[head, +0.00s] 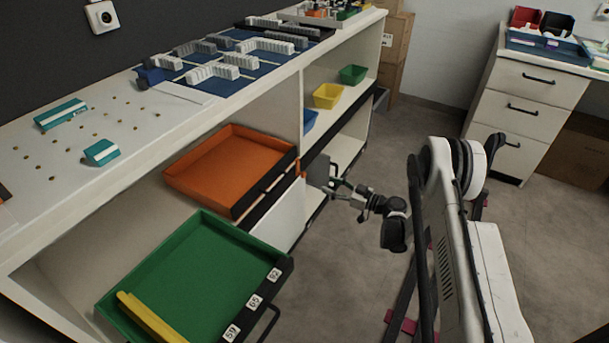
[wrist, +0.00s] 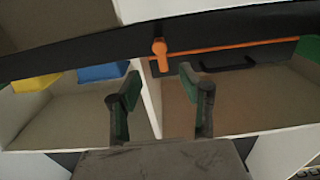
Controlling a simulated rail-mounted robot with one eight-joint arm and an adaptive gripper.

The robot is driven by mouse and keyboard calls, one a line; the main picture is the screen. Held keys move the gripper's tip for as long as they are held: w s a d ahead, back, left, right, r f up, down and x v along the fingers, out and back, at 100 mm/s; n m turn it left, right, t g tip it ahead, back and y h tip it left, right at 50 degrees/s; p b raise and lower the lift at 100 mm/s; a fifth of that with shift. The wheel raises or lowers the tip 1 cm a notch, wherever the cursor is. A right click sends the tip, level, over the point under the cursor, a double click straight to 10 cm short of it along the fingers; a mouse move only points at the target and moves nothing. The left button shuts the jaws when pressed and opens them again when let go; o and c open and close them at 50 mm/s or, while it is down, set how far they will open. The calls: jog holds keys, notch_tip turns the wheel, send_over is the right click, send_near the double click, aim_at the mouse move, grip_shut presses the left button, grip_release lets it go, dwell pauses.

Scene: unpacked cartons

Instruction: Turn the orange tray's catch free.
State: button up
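The orange tray (head: 226,166) sits in the shelf bay and looks empty in the head view. Its black front with a dark handle (wrist: 238,63) shows in the wrist view. The orange catch (wrist: 160,55) hangs upright from the dark rail at the left end of that front. The catch also shows as a small orange bit in the head view (head: 301,167). My gripper (wrist: 160,84) is open and empty, with its two fingers either side of the catch's line, below it in the picture. In the head view my gripper (head: 337,189) is in front of the shelf, right of the tray.
A green tray (head: 190,270) with a yellow bar juts out at the front left. Yellow (head: 328,95), green (head: 353,74) and blue (head: 309,121) bins stand on the shelf to the right.

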aim_at(305, 175)
jog(key=b+x, duration=0.3)
jog(key=x, duration=0.9)
jog(key=shift+s, duration=0.1)
grip_shut()
